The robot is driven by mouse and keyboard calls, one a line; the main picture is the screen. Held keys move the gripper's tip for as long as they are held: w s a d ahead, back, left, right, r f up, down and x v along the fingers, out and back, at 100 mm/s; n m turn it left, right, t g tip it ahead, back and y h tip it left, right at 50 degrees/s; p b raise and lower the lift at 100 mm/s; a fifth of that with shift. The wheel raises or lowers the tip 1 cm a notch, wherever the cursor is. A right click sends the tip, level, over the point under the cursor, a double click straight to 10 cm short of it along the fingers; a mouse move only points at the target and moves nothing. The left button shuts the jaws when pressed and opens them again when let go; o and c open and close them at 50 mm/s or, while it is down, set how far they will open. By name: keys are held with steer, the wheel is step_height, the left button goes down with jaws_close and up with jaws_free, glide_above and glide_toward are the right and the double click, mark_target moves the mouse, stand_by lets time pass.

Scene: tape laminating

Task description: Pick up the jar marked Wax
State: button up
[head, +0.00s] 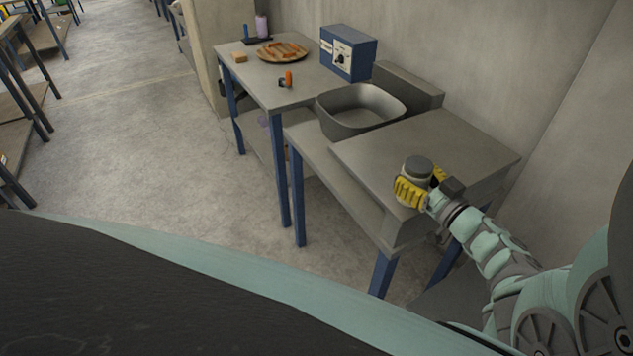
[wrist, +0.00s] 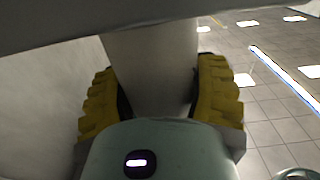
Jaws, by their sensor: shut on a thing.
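A grey jar (head: 417,169) with a rounded lid stands upright at the near right end of the grey workbench (head: 470,143). My gripper (head: 422,186) has its yellow fingers on either side of the jar and is shut on it. In the wrist view, the jar's pale body (wrist: 150,70) fills the space between the yellow fingers (wrist: 150,100). No Wax marking can be read on it in either view. I cannot tell whether the jar's base touches the bench.
A grey basin (head: 360,110) is set beside the bench top. Beyond it, a table (head: 255,75) holds a blue control box (head: 348,52), a round wooden board (head: 270,56), an orange-handled tool (head: 288,79) and a purple bottle (head: 262,27). A wall rises behind. Open floor lies left.

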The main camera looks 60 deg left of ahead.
steer(key=c, duration=0.4)
steer(key=shift+r, duration=0.1)
